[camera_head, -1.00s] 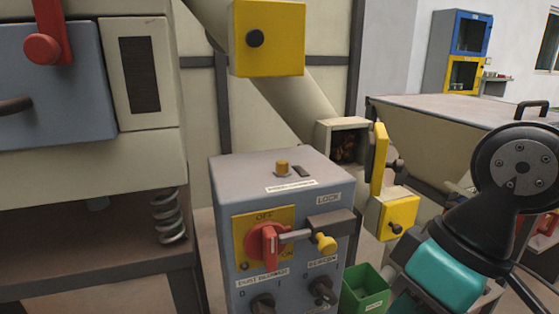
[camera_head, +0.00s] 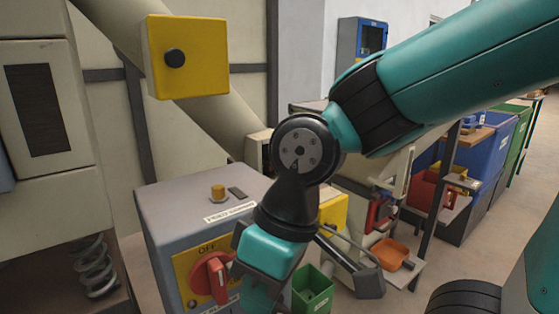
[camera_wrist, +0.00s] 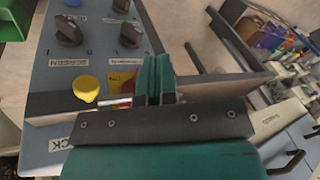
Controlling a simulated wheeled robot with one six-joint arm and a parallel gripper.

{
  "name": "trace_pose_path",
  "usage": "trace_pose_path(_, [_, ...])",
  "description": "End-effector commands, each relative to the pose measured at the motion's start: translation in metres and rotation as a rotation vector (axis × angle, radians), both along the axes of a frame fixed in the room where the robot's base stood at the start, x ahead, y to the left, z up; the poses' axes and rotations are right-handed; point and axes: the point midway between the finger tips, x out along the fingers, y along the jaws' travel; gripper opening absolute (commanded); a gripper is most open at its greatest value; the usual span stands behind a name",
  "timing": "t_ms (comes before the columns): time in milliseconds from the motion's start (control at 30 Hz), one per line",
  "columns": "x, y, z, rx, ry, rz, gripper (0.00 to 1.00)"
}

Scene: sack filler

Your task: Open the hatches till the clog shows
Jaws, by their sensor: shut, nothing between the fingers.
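The upper yellow hatch (camera_head: 187,57) with its black knob is shut on the sloping pipe. The middle port box (camera_head: 258,152) shows only its edge, because my arm hides its opening and door. The lower yellow hatch (camera_head: 333,213) is partly covered by my arm, and I cannot tell whether it is fully shut. My gripper (camera_wrist: 155,80) is shut and empty in the wrist view, over the control box (camera_head: 170,215). Its fingers are close to the yellow lock knob (camera_wrist: 88,87) and hide part of the red switch (camera_head: 214,277); contact is unclear.
A green bin (camera_head: 312,289) stands below the lower hatch. An orange tray (camera_head: 391,253) lies on a low shelf to the right. Blue and green bins (camera_head: 490,150) stand further back.

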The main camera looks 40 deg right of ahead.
Motion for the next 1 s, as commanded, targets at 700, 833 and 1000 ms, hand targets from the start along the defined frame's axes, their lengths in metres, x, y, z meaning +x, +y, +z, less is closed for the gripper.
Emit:
trace_pose_path(700, [0.119, -0.141, 0.171, -0.370, -0.043, -0.701, 0.00])
trace_pose_path(833, [0.146, -0.156, 0.153, -0.517, -0.044, -0.878, 0.00])
trace_pose_path(1000, [0.177, -0.158, 0.131, -0.682, -0.099, -1.095, 0.00])
